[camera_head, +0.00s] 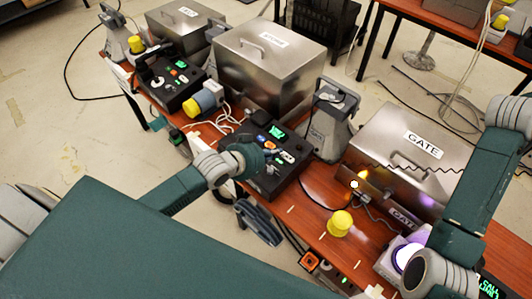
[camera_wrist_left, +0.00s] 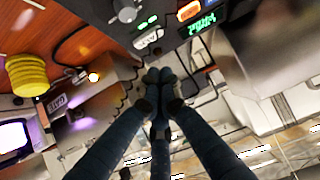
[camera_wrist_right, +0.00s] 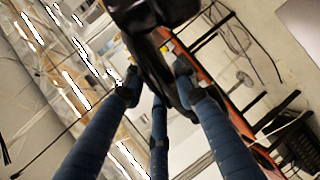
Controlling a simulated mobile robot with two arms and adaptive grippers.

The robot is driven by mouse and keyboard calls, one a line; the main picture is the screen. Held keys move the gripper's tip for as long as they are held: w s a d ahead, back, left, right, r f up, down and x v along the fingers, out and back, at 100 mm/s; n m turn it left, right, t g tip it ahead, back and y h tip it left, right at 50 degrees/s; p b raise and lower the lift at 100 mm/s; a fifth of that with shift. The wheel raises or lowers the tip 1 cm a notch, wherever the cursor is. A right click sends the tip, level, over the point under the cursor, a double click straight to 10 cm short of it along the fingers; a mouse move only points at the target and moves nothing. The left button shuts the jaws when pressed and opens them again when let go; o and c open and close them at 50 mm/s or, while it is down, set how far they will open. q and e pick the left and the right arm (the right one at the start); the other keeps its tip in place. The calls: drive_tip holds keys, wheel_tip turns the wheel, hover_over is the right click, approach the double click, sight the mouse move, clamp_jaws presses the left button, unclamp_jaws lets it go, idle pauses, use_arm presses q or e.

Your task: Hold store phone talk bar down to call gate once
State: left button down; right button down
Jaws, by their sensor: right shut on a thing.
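The store phone (camera_head: 272,165) is a black console with a green display and several buttons, in front of the metal box marked STORE (camera_head: 268,62). My left gripper (camera_head: 258,160) is over the console's near left part in the head view. In the left wrist view its fingers (camera_wrist_left: 160,80) are together with nothing seen between them, near the console's display (camera_wrist_left: 201,25); contact cannot be told. My right gripper (camera_wrist_right: 155,85) is shut on a black, elongated object (camera_wrist_right: 150,45), perhaps the handset. The talk bar cannot be made out. The right fingers are not clear in the head view.
A metal box marked GATE (camera_head: 420,138) stands at the right, with a glowing orange lamp (camera_head: 356,184) near it. A yellow cylinder (camera_head: 340,223) stands on the orange table. Another black console (camera_head: 172,80) is at the left. Loose cables lie between things.

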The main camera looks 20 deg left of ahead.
use_arm(q)
drive_tip(key=v, duration=0.4)
drive_tip(key=shift+a+r, duration=0.1)
drive_tip(key=shift+r, duration=0.1)
idle(0.3)
